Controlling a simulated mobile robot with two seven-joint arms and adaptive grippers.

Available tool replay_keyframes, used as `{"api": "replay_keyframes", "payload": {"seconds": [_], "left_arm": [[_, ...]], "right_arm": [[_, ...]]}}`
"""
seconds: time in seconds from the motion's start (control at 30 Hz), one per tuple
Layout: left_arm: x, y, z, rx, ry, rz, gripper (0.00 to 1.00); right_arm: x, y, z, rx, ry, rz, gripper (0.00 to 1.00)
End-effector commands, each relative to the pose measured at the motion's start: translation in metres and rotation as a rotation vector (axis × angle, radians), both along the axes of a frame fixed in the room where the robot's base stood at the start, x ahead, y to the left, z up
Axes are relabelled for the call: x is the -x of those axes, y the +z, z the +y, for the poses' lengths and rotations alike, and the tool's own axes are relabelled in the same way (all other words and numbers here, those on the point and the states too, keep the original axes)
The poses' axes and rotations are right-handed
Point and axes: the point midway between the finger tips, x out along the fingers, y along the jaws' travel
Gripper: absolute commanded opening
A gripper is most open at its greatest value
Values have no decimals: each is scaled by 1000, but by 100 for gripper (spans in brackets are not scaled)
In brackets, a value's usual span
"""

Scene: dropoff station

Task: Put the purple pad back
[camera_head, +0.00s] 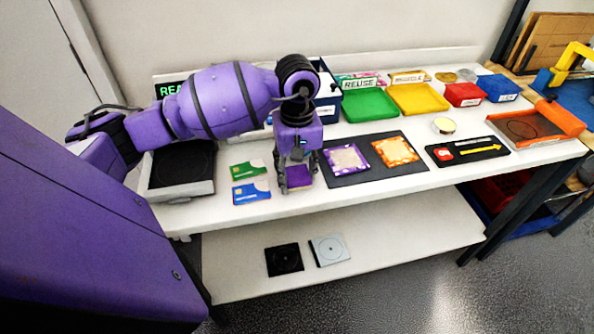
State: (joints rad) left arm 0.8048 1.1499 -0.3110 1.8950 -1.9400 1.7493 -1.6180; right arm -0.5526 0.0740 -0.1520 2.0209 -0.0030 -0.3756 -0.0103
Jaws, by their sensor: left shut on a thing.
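My left gripper (296,180) points down over the front part of the white table, its fingers shut on a small purple pad (299,174). The gripper's fingers hide part of the pad, and I cannot tell whether it touches the tabletop. Just to the right lies a dark mat (372,173) with a purple-bordered square (346,158) that has a pale middle. An orange-patterned square (394,150) is beside it on the same mat. My right gripper is not in view.
Green and blue cards (250,193) lie left of the gripper. A green tray (369,105) and a yellow tray (418,98) stand behind the mat. A black board with a yellow arrow (467,150) lies to the right. The lower shelf (400,244) holds two square cases.

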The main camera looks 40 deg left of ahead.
Motion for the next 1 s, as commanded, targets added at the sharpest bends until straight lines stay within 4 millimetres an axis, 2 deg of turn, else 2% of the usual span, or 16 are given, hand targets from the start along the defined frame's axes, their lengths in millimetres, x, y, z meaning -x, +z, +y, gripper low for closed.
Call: {"api": "replay_keyframes", "payload": {"seconds": [0.27,0.3,0.43,0.77,0.87,1.0], "left_arm": [[0,-4,0,-1,-1,1,21],[0,-4,0,-1,-1,1,47],[0,-3,0,0,-1,0,64],[0,-1,0,1,0,-1,64],[-1,6,0,0,0,-5,64],[-1,28,0,-3,-1,-5,64]], "right_arm": [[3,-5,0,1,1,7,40],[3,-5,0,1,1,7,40],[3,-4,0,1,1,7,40],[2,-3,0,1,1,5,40],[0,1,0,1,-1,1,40],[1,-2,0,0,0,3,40]]}}
